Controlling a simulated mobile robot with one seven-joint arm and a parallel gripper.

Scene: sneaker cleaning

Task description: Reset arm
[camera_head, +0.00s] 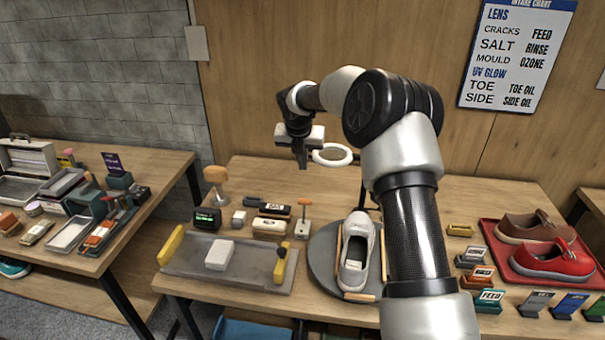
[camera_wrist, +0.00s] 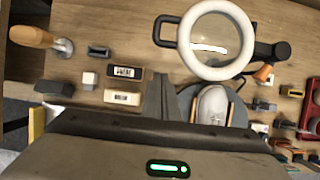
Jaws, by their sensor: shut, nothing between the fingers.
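My gripper (camera_head: 301,157) hangs above the back middle of the table, pointing down, with its fingers together and nothing held. In the wrist view my gripper (camera_wrist: 165,100) shows at the bottom with its dark fingers. My arm reaches over the table from the right. A light grey sneaker (camera_head: 356,255) lies on the round grey turntable (camera_head: 319,258) below and to the right of the gripper. The ring-shaped magnifier lamp (camera_head: 347,155) is close to the right of the gripper. It also shows in the wrist view (camera_wrist: 246,65).
A grey tray (camera_head: 190,262) with a white block (camera_head: 220,254) is at the table's left. Brushes and small blocks stand behind it. A red tray (camera_head: 519,272) with shoes is at the right. A side table (camera_head: 160,168) is cluttered. A chart (camera_head: 516,55) hangs on the wall.

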